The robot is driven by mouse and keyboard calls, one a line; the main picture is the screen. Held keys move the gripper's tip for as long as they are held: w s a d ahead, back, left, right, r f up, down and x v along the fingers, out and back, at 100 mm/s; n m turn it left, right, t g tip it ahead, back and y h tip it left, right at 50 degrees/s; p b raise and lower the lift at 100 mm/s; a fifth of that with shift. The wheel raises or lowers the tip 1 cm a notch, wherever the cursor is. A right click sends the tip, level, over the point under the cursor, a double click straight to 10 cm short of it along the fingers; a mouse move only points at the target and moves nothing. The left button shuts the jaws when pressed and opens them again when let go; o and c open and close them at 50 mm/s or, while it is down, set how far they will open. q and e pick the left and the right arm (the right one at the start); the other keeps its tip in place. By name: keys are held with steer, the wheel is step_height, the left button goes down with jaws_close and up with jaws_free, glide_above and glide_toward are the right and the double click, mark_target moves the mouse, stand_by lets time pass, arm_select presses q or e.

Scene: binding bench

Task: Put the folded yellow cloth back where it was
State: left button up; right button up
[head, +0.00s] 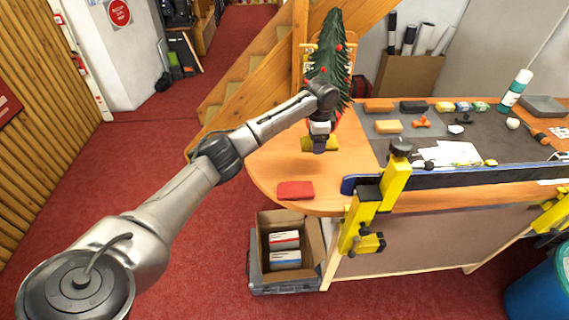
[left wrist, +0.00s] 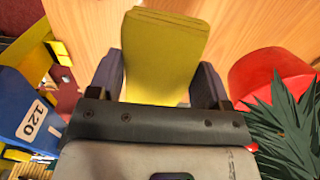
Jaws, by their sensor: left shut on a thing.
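The folded yellow cloth (head: 332,143) is between the fingers of my left gripper (head: 319,149), over the left end of the wooden bench top (head: 270,165). In the left wrist view the yellow cloth (left wrist: 163,50) stands out between the two dark fingers of my left gripper (left wrist: 160,85), which is shut on it. I cannot tell whether the cloth touches the wood. A folded red cloth (head: 295,190) lies nearer the bench's front edge. My right gripper is not in view.
A small decorated tree (head: 331,65) stands just behind my left gripper. A dark mat (head: 440,137) holds an orange-yellow block (head: 388,126), papers and tools. Yellow clamps (head: 368,200) and a blue-ended bar (head: 349,185) line the front edge. An open carton (head: 262,240) stands below.

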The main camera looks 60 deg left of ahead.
arm_select(q)
glide_above(283, 166)
step_height(283, 166, down, 6)
steer(key=shift+w+f+p, duration=0.1)
steer(key=shift+p, duration=0.2)
steer(key=shift+a+f, duration=0.1)
steer(key=shift+f, duration=2)
steer(key=o, duration=0.8)
